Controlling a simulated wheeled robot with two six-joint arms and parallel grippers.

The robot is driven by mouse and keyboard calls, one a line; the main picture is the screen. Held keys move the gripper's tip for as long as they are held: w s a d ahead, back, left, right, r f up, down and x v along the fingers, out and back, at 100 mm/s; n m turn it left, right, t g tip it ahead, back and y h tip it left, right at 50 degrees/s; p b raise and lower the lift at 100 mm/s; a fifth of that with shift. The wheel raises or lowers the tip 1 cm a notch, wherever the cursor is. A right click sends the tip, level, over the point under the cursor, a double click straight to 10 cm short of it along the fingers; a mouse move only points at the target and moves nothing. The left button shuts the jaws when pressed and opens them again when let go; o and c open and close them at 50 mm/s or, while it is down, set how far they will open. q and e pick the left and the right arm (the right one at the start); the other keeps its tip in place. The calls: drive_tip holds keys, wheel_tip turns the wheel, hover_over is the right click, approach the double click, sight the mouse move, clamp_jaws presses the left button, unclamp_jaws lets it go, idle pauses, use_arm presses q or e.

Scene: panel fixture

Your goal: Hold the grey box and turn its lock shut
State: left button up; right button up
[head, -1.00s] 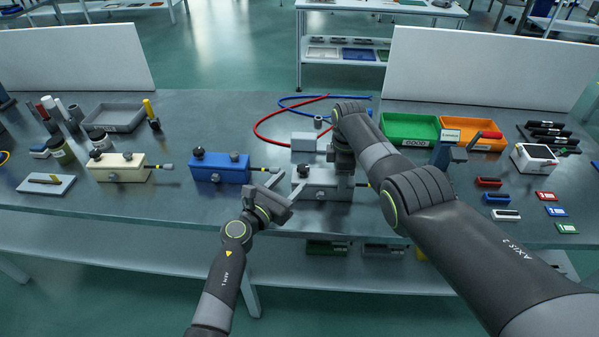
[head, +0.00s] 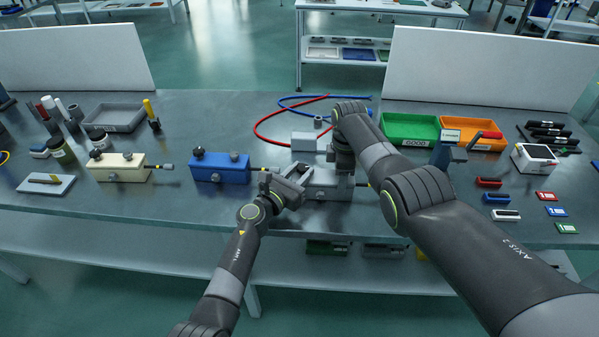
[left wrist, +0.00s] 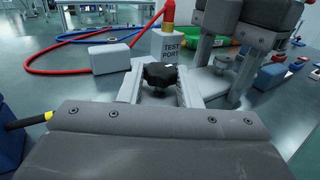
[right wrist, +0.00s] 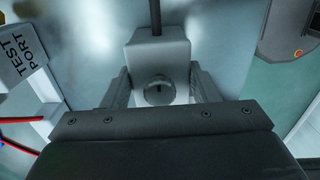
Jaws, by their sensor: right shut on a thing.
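The grey box (head: 322,191) sits on the grey bench, partly hidden by both grippers. My right gripper (head: 345,184) reaches down from above onto its right part. In the right wrist view the fingers (right wrist: 160,88) are shut on the grey box (right wrist: 158,50), with a round grey slotted part (right wrist: 159,92) between them. My left gripper (head: 299,175) is open at the box's left end. In the left wrist view a black lobed knob (left wrist: 160,74) shows between the spread fingers (left wrist: 160,88), with gaps on both sides. I cannot tell the lock's position.
A blue box (head: 220,168) and a cream box (head: 117,167) stand to the left. A test port block (left wrist: 171,47) and red and blue hoses (head: 262,133) lie behind. Green (head: 398,142) and orange (head: 487,146) trays stand back right. Bench in front is clear.

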use_arm(q)
drive_tip(key=c, duration=0.4)
drive_tip(key=shift+w+a+m+g+h, duration=0.1)
drive_tip(key=shift+m+g+h, duration=0.25)
drive_tip(key=shift+m+h, duration=0.15)
drive_tip(key=shift+w+a+m+g+h, duration=0.1)
drive_tip(key=shift+m+g+h, duration=0.3)
drive_tip(key=shift+h, duration=0.1)
drive_tip(key=shift+c, duration=0.2)
drive_tip(key=o, duration=1)
drive_tip(key=shift+s, duration=0.1)
drive_tip(key=shift+s, duration=0.1)
drive_tip(key=v, duration=1.1)
drive_tip(key=shift+s+a, duration=0.25)
drive_tip(key=shift+a, duration=0.1)
